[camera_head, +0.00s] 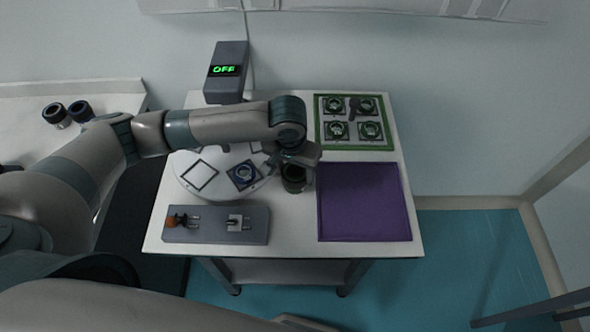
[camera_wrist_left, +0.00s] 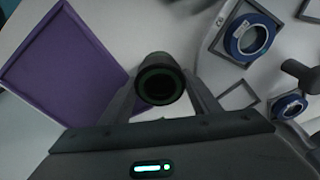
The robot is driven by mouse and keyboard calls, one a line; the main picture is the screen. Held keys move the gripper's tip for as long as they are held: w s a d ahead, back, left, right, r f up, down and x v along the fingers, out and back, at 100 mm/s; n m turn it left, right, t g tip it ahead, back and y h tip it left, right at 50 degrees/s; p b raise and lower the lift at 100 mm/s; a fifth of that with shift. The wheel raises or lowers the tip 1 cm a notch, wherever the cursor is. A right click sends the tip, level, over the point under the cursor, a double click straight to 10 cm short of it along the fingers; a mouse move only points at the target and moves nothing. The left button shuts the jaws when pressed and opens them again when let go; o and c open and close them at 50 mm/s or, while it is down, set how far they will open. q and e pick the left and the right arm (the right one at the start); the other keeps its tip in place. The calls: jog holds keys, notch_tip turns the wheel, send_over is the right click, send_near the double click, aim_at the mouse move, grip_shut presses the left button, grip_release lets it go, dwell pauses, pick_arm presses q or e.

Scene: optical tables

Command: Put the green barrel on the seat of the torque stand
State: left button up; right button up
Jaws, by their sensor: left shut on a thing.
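My left gripper (camera_head: 297,163) is shut on the green barrel (camera_head: 293,180), a dark cylinder with a green ring. In the left wrist view the barrel (camera_wrist_left: 160,78) sits between the two fingers (camera_wrist_left: 165,98), its open end facing the camera. In the head view it appears between the white round plate and the purple mat; its height above the table is unclear. A grey block (camera_head: 180,236) with an orange-brown knob and a pale square piece lies at the table's front left. I cannot tell for sure whether it is the torque stand. My right gripper is not in view.
The white round plate (camera_head: 215,190) bears square frames and a blue ring piece (camera_head: 243,174). A purple mat (camera_head: 364,202) lies at right. Behind it is a green-edged tray (camera_head: 320,147) with several ringed pieces. A dark box (camera_head: 228,60) reading OFF stands at the back.

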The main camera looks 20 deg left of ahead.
pick_arm(q)
jog(key=o, duration=0.9)
jog(key=shift+r, duration=0.1)
jog(key=shift+s+r+b, duration=0.1)
jog(key=shift+r+b, duration=0.2)
jog(key=shift+r, duration=0.3)
jog(key=shift+s+a+r+b, duration=0.1)
jog(key=shift+s+r+b, duration=0.25)
jog(key=shift+r, duration=1.45)
jog(key=shift+s+d+r+b, duration=0.15)
jog(key=shift+r+b, duration=0.25)
jog(key=shift+r, duration=1.35)
jog(key=shift+s+a+r+b, duration=0.15)
jog(key=shift+s+r+b, duration=0.25)
jog(key=shift+r, duration=1.4)
jog(key=shift+w, duration=0.1)
